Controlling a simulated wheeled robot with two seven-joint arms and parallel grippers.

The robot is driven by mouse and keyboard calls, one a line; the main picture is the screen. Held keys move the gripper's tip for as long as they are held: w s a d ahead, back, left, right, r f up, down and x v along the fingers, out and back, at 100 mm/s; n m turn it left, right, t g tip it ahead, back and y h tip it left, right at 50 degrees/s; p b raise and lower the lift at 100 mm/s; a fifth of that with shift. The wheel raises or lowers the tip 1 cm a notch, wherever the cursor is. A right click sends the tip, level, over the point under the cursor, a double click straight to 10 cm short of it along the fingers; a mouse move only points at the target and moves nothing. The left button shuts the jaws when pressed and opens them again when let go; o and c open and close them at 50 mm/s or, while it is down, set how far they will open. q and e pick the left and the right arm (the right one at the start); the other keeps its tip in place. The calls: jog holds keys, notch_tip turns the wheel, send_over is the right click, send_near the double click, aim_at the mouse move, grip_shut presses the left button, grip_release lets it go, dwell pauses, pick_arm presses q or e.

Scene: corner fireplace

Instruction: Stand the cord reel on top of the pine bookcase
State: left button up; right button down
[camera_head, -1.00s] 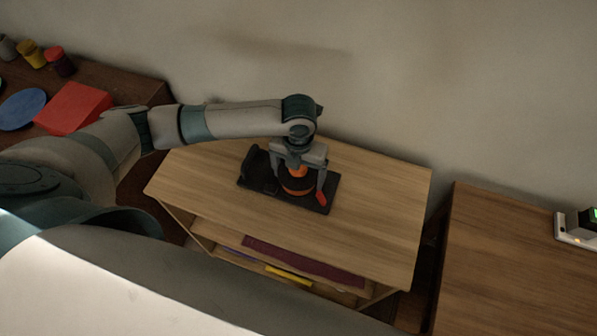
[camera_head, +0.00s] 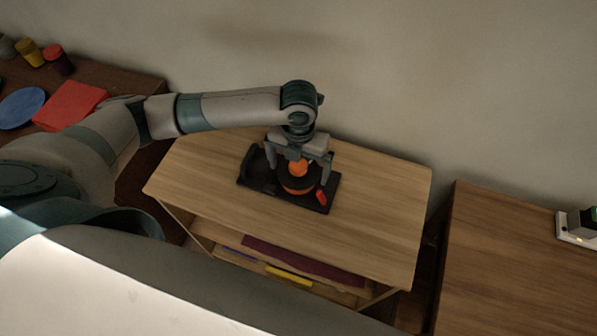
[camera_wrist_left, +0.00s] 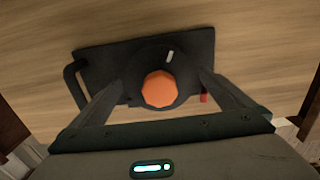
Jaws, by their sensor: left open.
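The cord reel, a black and orange drum with an orange knob on top (camera_head: 298,185), stands on a black base plate on the pine bookcase (camera_head: 375,215). A black handle rises at the plate's left end and a small red part shows at its right. In the left wrist view the reel's orange knob (camera_wrist_left: 159,89) lies between the fingers. My left gripper (camera_head: 297,178) is open, pointing down above the reel, with a finger on each side. Whether the fingers touch the drum cannot be told. My right gripper is not in view.
The bookcase's shelf below holds a dark red flat item (camera_head: 305,261) and a yellow one (camera_head: 288,275). A wooden surface with a white device (camera_head: 577,229) stands at right. A dark table at left holds a blue disc (camera_head: 22,107) and a red item (camera_head: 70,105). The bookcase top's right part is clear.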

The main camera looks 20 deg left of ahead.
pick_arm(q)
notch_tip(320, 180, up, 9)
jog(key=shift+b, duration=0.8)
